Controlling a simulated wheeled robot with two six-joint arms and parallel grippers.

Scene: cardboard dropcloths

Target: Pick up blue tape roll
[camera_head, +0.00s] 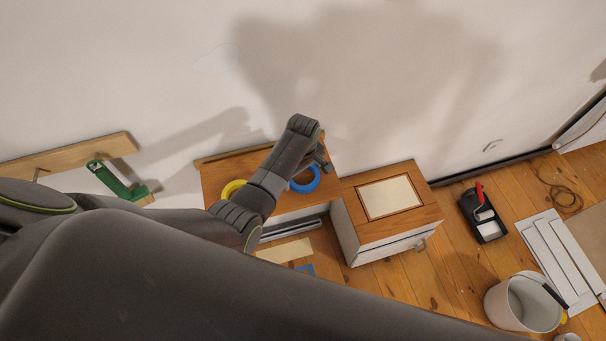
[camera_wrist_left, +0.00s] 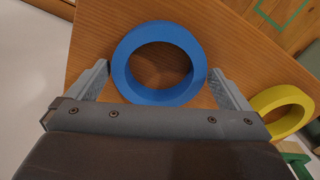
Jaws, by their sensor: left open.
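The blue tape roll (camera_head: 305,180) lies flat on a small wooden cabinet top (camera_head: 212,178) in the head view, partly hidden behind my left gripper (camera_head: 322,163). In the left wrist view the blue tape roll (camera_wrist_left: 125,75) sits between the two spread fingers of my left gripper (camera_wrist_left: 162,85), with its near edge close to the gripper body. The fingers flank the roll on both sides, and I cannot tell whether they touch it. The gripper is open and holds nothing. My right gripper is not in view.
A yellow tape roll (camera_head: 231,187) lies on the same top, left of the blue one; it also shows in the left wrist view (camera_wrist_left: 262,103). A second cabinet (camera_head: 428,213) stands to the right. A green tool (camera_head: 113,182), paint tray (camera_head: 482,216) and white bucket (camera_head: 523,304) are farther off.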

